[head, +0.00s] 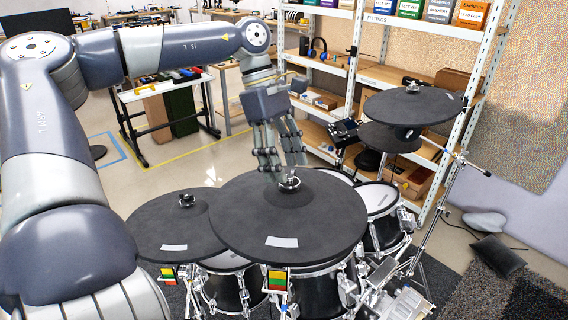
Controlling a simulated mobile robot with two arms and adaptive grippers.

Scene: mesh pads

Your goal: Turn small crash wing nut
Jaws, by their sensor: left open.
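My left gripper (286,167) reaches down from above over the large dark front cymbal pad (250,225). Its fingers are open, with the tips just above and behind the silver wing nut (290,183) at that pad's centre. I cannot tell whether they touch it. A dark pad (165,232) at the left has its own dark centre nut (187,200). At the right, a raised pad (440,108) has a nut (413,87) on top, and a smaller pad (388,140) sits below it. No label shows which pad is the small crash. My right gripper is not in view.
Drums, chrome stands and a slanted boom rod (470,165) crowd the space below and right of the pads. White-framed shelving (350,75) with boxes stands behind.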

